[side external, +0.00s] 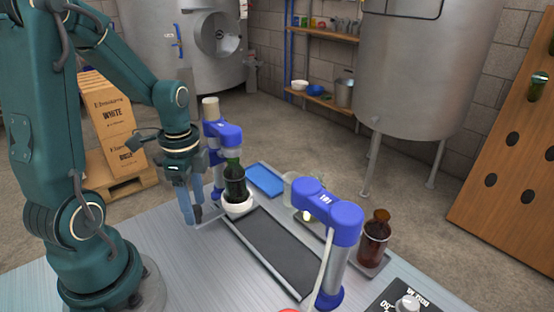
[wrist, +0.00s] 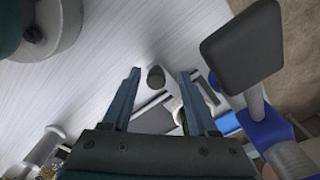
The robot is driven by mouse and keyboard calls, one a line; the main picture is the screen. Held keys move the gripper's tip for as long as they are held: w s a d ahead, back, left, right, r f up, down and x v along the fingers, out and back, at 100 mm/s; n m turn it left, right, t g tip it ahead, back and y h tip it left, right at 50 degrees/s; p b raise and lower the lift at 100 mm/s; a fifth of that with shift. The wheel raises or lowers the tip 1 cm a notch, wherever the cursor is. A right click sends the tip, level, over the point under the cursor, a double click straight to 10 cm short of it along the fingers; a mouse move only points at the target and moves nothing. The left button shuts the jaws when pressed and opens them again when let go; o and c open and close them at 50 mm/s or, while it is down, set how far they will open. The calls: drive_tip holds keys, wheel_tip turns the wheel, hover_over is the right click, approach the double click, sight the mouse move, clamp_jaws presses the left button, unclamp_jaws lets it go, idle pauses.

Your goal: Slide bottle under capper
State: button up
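A dark green bottle (side external: 235,182) stands upright in a white round holder (side external: 238,207) at the far end of a dark strip (side external: 275,250). A blue-headed post (side external: 222,132) stands just behind it, its head close to the bottle's top; I cannot tell whether they touch. A second blue-headed post (side external: 328,205) stands near the strip's near end; I cannot tell which one is the capper. My gripper (side external: 197,212) is low over the table, left of the bottle. In the wrist view my gripper (wrist: 160,72) has its fingers spread, with a small grey round part visible between them.
A blue tray (side external: 265,179) lies behind the strip. A brown bottle (side external: 375,238) stands on a small tray at the right, near a dark panel with a knob (side external: 407,305). The pale table (side external: 170,265) is clear in front of the strip.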

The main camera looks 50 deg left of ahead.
drive_tip(key=shift+r, duration=2.55)
drive_tip(key=shift+w+d+r, duration=0.15)
drive_tip(key=shift+d+r, duration=0.05)
drive_tip(key=shift+d, duration=0.05)
drive_tip(key=s+d+r+n+t, duration=0.2)
drive_tip(key=d+r+n+t, duration=0.3)
drive_tip(key=d+n, duration=0.4)
drive_tip(key=shift+s+d+r+t, duration=0.35)
drive_tip(key=shift+d+r, duration=0.1)
drive_tip(key=shift+d, duration=0.6)
